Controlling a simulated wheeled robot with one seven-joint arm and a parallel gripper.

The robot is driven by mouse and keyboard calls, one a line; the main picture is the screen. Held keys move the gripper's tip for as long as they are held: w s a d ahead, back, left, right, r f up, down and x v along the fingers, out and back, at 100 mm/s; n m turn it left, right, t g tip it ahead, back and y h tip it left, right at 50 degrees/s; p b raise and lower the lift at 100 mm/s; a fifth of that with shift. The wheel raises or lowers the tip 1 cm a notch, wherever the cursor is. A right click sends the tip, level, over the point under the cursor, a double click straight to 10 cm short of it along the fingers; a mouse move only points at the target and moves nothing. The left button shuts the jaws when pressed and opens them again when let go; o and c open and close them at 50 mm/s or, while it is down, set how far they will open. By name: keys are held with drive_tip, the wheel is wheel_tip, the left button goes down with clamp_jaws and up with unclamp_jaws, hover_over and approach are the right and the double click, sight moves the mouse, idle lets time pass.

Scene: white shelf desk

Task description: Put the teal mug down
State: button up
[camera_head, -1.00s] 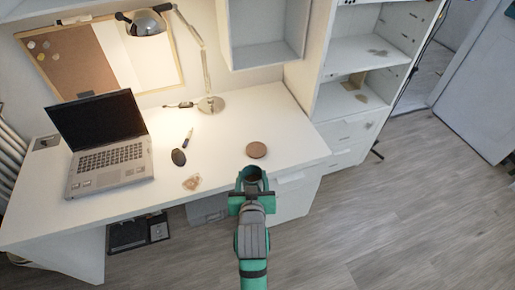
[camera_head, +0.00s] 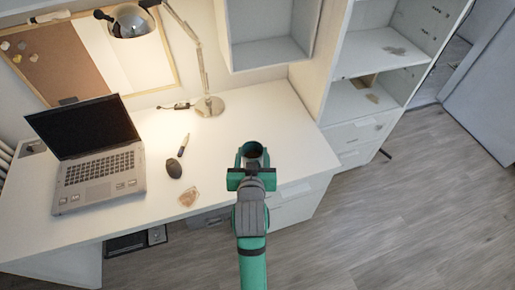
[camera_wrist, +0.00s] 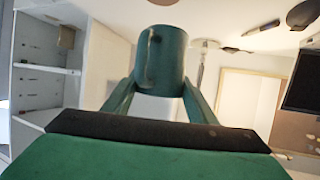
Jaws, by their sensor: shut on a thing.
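The teal mug (camera_head: 252,149) is at the tip of my gripper (camera_head: 252,160), over the front right part of the white desk in the head view. In the wrist view the mug (camera_wrist: 165,60) sits between the two green fingers of my gripper (camera_wrist: 160,88), which are shut on it. Its handle shows toward the camera. The mug's dark opening faces the head camera. I cannot tell whether its base touches the desk.
A laptop (camera_head: 99,178) stands open on the left of the white desk (camera_head: 150,220). A dark mouse (camera_head: 174,168), a pen (camera_head: 184,144), a small brownish item (camera_head: 189,196) and a lamp (camera_head: 209,106) are also there. A shelf unit (camera_head: 345,90) stands at the right.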

drive_tip(key=shift+w+d+f, duration=0.2)
drive_tip(key=shift+w+f, duration=1.85)
drive_tip(key=shift+w, duration=0.05)
drive_tip(key=shift+w+d+f, duration=0.25)
drive_tip(key=shift+w+f, duration=1.8)
drive_tip(key=shift+f, duration=0.05)
drive_tip(key=shift+w+d+f, duration=0.2)
drive_tip(key=shift+w+f, duration=1.85)
drive_tip(key=shift+w, duration=0.05)
drive_tip(key=shift+f, duration=0.15)
drive_tip(key=o, duration=1.3)
